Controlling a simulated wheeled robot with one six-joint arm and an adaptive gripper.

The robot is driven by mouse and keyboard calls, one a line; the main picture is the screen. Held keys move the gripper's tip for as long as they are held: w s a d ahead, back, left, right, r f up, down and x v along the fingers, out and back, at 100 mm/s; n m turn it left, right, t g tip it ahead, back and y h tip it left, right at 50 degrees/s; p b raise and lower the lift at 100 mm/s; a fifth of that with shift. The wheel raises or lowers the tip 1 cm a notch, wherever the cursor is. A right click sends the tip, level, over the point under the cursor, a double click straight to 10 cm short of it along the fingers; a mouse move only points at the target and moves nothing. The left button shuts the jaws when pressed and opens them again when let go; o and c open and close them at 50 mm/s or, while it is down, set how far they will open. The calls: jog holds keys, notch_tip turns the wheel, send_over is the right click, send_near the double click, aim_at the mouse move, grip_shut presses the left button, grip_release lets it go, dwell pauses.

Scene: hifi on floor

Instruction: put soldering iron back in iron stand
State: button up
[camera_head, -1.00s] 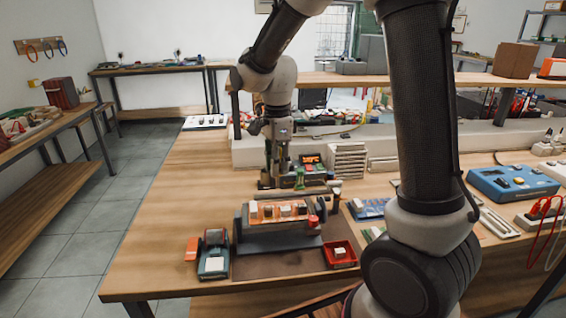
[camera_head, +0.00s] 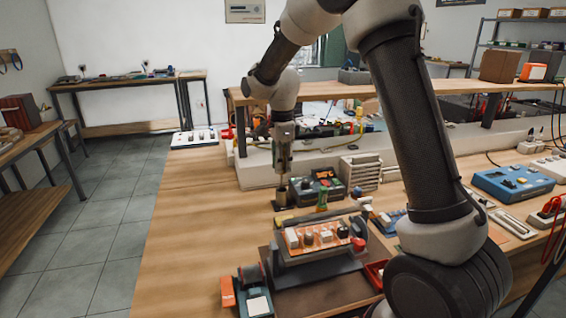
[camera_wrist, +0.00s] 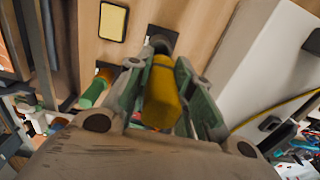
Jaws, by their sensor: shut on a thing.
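My gripper (camera_head: 283,170) points down over the workbench, left of the soldering station (camera_head: 318,187). In the wrist view, its green-grey fingers (camera_wrist: 160,88) are shut on the yellow handle of the soldering iron (camera_wrist: 161,95). The iron's far end meets a dark holder that appears to be the iron stand (camera_wrist: 163,36). In the head view, the dark stand base (camera_head: 281,204) is on the bench directly below the gripper. The iron's tip is hidden, so I cannot tell how deep it sits in the stand.
A yellow sponge in a dark tray (camera_wrist: 113,22) lies beside the stand. A green-topped item (camera_head: 322,199) stands close by. A circuit board in a holder (camera_head: 320,236) is in front. A raised shelf wall is behind. The bench left of the stand is clear.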

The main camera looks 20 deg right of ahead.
aim_at(282, 179)
jog(key=shift+f, duration=3)
jog(key=o, duration=1)
jog(key=o, duration=0.6)
jog(key=shift+c, duration=0.2)
jog(key=shift+r, duration=0.1)
jog(key=shift+r, duration=3.4)
